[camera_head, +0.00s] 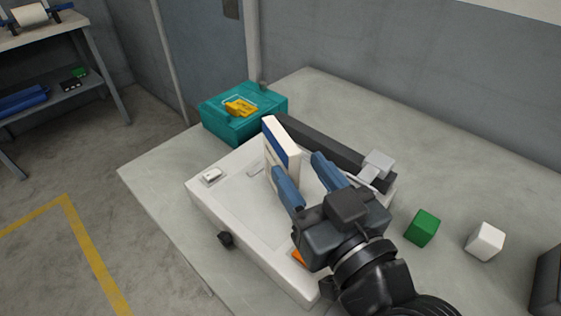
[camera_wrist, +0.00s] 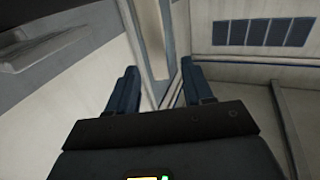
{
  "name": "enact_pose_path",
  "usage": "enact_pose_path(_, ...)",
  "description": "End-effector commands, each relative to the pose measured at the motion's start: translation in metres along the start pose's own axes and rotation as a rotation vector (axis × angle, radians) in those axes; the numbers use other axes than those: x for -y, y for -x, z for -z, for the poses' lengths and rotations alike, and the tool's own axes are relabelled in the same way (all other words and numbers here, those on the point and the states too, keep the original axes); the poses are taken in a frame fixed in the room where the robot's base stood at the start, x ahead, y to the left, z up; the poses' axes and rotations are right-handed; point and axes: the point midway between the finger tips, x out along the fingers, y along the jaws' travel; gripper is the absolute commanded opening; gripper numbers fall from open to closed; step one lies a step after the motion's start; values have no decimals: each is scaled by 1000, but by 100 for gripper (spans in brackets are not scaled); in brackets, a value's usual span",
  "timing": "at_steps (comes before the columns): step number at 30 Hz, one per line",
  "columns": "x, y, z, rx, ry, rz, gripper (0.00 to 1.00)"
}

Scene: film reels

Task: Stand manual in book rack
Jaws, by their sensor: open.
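The manual (camera_head: 282,143), a book with pale page edges and a blue-and-white cover, stands upright and slightly tilted in the head view, on or over a white tray-like unit (camera_head: 222,200). My gripper (camera_head: 300,177) is open, with its blue fingers near the manual's near end. In the wrist view the manual (camera_wrist: 152,35) shows edge-on ahead, between the fingers of my gripper (camera_wrist: 158,75), with gaps visible. The manual's lower edge is partly hidden by a finger. No separate book rack can be told for sure; the white unit may be it.
A teal box (camera_head: 225,121) with a yellow item (camera_head: 240,108) stands at the back left. A dark grey bar (camera_head: 330,150) runs behind the manual. A green block (camera_head: 422,228) and a white block (camera_head: 485,241) sit to the right. The table's left corner (camera_head: 150,170) is clear.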

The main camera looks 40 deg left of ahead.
Motion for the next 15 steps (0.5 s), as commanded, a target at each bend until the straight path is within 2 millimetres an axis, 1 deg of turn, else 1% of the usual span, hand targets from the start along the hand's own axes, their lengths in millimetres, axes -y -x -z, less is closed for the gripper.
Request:
enact_pose_path(10,0,-35,3,1,3,2,51)
enact_pose_path(15,0,-60,4,1,3,2,51)
